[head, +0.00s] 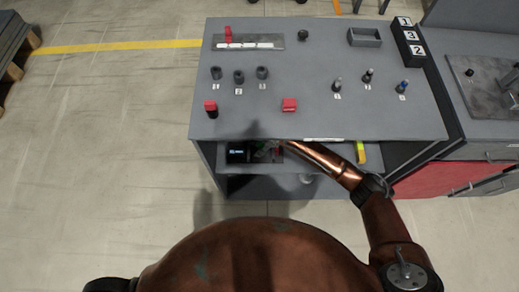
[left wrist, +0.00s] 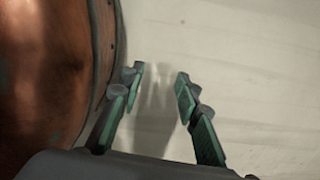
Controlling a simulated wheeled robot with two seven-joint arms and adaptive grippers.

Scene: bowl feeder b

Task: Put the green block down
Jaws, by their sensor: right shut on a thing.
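My right arm reaches in under the worktop, and its gripper (head: 268,151) is in the shelf space below the front edge, small and partly in shadow. It is shut on what looks like the green block (head: 258,154), of which only a small dark green patch shows. I cannot tell whether the block touches the shelf. My left gripper (left wrist: 160,80) is open and empty in the left wrist view, over bare floor beside my body.
The grey worktop (head: 310,115) overhangs the shelf (head: 325,150). A black box (head: 238,151) stands left of the right gripper; a yellow-green thing (head: 361,152) lies at the right. Red blocks (head: 290,105), knobs and a small tray (head: 365,37) are on top.

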